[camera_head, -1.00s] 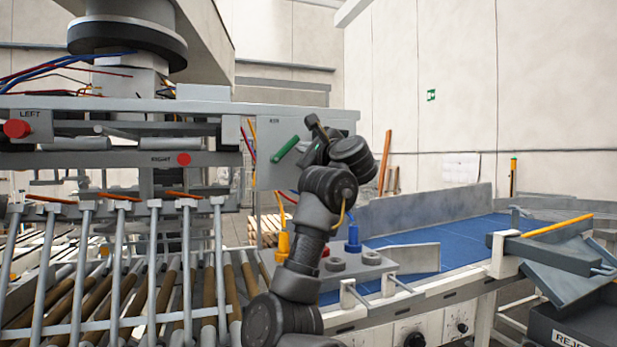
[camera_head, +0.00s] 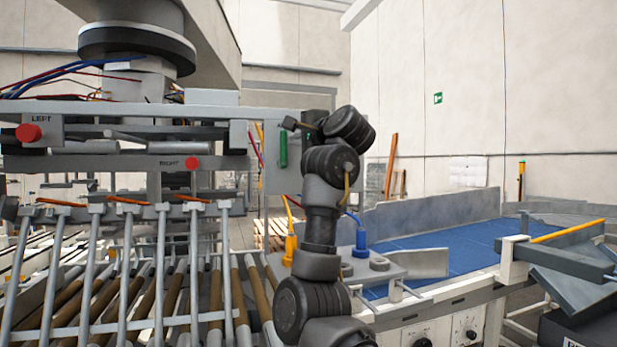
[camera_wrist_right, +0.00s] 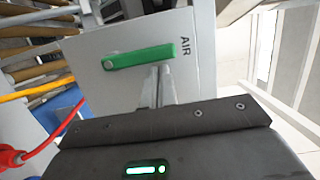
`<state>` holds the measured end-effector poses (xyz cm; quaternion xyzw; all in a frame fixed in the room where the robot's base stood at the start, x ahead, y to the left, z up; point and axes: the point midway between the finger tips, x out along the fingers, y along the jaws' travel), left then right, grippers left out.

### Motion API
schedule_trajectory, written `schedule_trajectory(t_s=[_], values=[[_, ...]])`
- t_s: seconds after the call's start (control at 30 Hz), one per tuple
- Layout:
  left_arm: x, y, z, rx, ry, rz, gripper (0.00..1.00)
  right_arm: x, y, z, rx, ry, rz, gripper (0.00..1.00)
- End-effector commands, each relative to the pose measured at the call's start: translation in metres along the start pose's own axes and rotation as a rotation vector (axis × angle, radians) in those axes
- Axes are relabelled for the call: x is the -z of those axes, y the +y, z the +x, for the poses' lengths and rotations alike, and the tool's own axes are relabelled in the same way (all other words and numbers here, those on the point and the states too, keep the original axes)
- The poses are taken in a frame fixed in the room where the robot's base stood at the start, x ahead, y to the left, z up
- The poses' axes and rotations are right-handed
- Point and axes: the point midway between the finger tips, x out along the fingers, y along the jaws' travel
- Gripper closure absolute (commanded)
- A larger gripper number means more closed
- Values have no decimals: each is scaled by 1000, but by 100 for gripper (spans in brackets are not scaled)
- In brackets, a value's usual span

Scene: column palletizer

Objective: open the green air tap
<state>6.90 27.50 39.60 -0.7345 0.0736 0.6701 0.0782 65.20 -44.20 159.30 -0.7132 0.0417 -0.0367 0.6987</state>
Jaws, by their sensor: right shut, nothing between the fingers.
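The green air tap (camera_head: 283,149) is on a grey panel (camera_head: 270,180); its handle stands upright in the head view. In the right wrist view the green handle (camera_wrist_right: 138,57) lies across the panel, beside the printed word AIR (camera_wrist_right: 185,47), with its round pivot at the left end. My right gripper (camera_wrist_right: 160,88) is shut and empty, its fingers pointing at the panel just below the handle in that view. I cannot tell whether they touch it. In the head view my right wrist (camera_head: 345,125) is right of the tap, and the fingertips are hard to make out. My left gripper is not in view.
Red and yellow hoses hang near the panel. Below are a yellow fitting (camera_head: 290,250) and a blue fitting (camera_head: 361,240) on a grey block. A blue conveyor belt (camera_head: 450,245) runs to the right. Rollers and metal bars (camera_head: 165,255) fill the left.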

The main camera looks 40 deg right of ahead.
Motion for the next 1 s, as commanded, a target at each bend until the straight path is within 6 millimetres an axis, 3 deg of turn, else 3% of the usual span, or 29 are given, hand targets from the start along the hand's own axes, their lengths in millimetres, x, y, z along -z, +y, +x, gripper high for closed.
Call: schedule_trajectory(t_s=[0.67,0.83,0.97,1.0], values=[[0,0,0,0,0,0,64,-1,-1,0,-6,0,-28,100],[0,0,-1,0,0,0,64,11,-2,-1,-5,-2,-25,100],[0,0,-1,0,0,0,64,32,-1,-3,-5,-7,-25,100],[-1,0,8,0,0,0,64,34,4,-11,-2,-4,-29,100]])
